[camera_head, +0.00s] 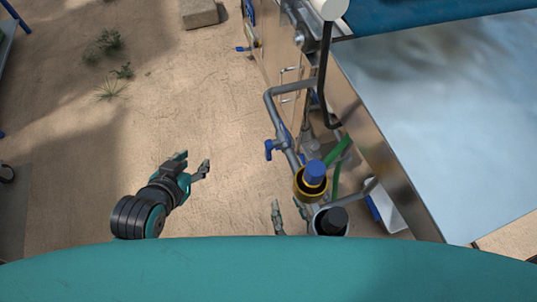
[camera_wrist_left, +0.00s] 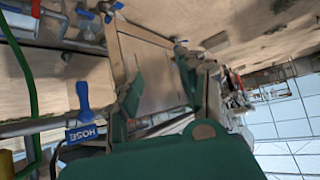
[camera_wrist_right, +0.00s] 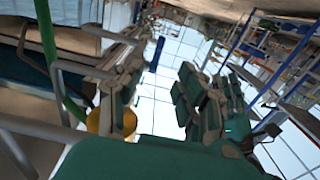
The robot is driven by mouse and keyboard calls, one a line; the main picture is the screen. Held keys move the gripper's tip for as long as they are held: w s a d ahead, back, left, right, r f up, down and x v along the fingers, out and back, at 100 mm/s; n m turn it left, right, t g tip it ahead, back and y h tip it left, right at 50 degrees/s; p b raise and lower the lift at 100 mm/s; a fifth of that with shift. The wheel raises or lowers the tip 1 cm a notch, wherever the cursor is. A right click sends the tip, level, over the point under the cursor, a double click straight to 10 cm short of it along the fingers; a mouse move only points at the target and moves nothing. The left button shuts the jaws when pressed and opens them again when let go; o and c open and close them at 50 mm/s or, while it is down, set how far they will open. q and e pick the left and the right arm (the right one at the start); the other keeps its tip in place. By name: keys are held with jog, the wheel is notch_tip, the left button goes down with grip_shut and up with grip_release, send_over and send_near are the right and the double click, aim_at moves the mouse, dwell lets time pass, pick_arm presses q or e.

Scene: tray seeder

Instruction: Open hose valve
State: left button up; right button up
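The hose valve shows in the left wrist view as a blue lever handle (camera_wrist_left: 83,97) beside a blue label reading HOSE (camera_wrist_left: 82,133). In the head view a blue handle (camera_head: 270,149) sits on the grey pipe; I cannot tell for sure that it is the same one. My left gripper (camera_head: 193,161) is open and empty, left of that handle and apart from it; its spread fingers also show in the left wrist view (camera_wrist_left: 158,82). My right gripper (camera_wrist_right: 157,90) is open in the right wrist view, with nothing seen between its fingers. In the head view it is mostly hidden.
A brass-collared filter with a blue cap (camera_head: 315,173) and a black cap (camera_head: 333,219) stand near the pipes. A large metal-edged panel (camera_head: 440,110) fills the right. Another blue handle (camera_head: 242,49) lies farther along. Sandy ground (camera_head: 200,100) on the left is mostly clear.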

aim_at(270, 159)
jog(key=b+x, duration=0.2)
jog(key=x, duration=1.1)
jog(key=shift+w+f, duration=0.15)
jog(key=shift+w, duration=0.1)
pick_arm(q)
jog(key=w+d+r+t+h, duration=0.2)
jog(key=w+r+t, duration=0.3)
jog(key=r, duration=0.5)
jog(key=shift+w+d+t, duration=0.4)
jog(key=shift+d+t, duration=0.15)
jog(key=shift+t, duration=0.55)
pick_arm(e)
jog(key=shift+w+a, duration=0.25)
jog(key=shift+w, duration=0.25)
grip_shut()
